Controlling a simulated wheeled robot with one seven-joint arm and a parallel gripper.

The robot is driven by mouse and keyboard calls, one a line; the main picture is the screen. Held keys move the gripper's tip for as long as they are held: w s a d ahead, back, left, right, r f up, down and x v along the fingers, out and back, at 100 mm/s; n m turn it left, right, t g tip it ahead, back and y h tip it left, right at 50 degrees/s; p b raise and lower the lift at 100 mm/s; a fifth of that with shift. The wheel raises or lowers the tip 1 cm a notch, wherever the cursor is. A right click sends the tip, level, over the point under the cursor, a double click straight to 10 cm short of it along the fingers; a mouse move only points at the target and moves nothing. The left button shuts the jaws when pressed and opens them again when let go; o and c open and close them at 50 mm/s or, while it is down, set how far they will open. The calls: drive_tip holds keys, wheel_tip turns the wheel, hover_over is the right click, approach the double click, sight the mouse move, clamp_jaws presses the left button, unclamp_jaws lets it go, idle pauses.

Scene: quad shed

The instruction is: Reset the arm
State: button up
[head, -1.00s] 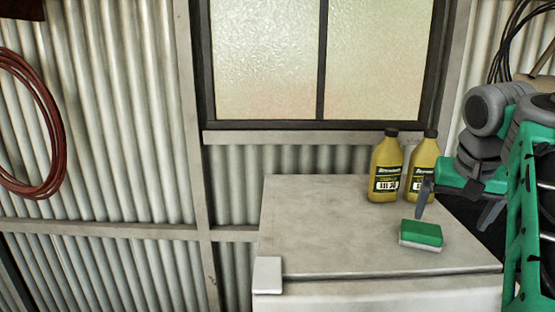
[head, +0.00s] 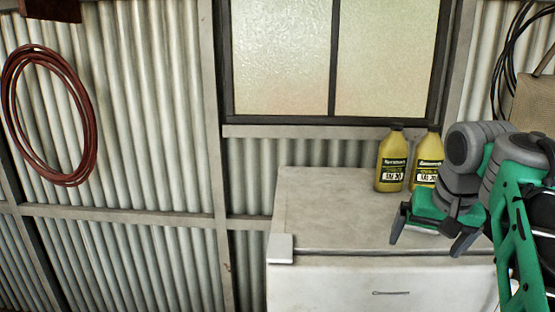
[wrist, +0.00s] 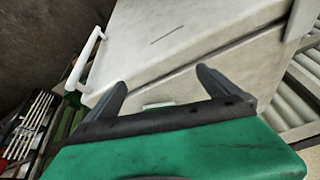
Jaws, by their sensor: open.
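My gripper (head: 428,246) is open, at the right of the head view, in front of the white cabinet's top. Its two dark fingers are spread and point down toward the cabinet's front edge. In the wrist view my gripper (wrist: 161,80) shows both fingers apart, with no held object visible between them. The cabinet front (wrist: 165,35) lies beyond the fingers there. The green-and-white sponge seen earlier on the cabinet top is mostly or wholly hidden behind my gripper in the head view; I cannot make it out clearly.
Two yellow bottles (head: 392,160) (head: 427,162) stand at the back of the white cabinet (head: 330,205), close to my arm. A red hose coil (head: 48,115) hangs on the left wall. The cabinet top's left part is clear.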

drive_tip(key=s+a+f+n+b, duration=0.1)
drive_tip(key=s+a+f, duration=0.2)
drive_tip(key=f, duration=0.4)
drive_tip(key=s+a+f+n+b, duration=0.1)
drive_tip(key=s+a+f, duration=0.2)
drive_tip(key=a+f, duration=0.3)
drive_tip(key=s+a+f+n, duration=0.1)
drive_tip(key=s+a+f, duration=0.2)
drive_tip(key=a+f, duration=0.2)
wheel_tip(320, 180, down, 4)
drive_tip(key=shift+r+n+y+b, duration=0.25)
drive_tip(key=shift+n+y+b, duration=0.15)
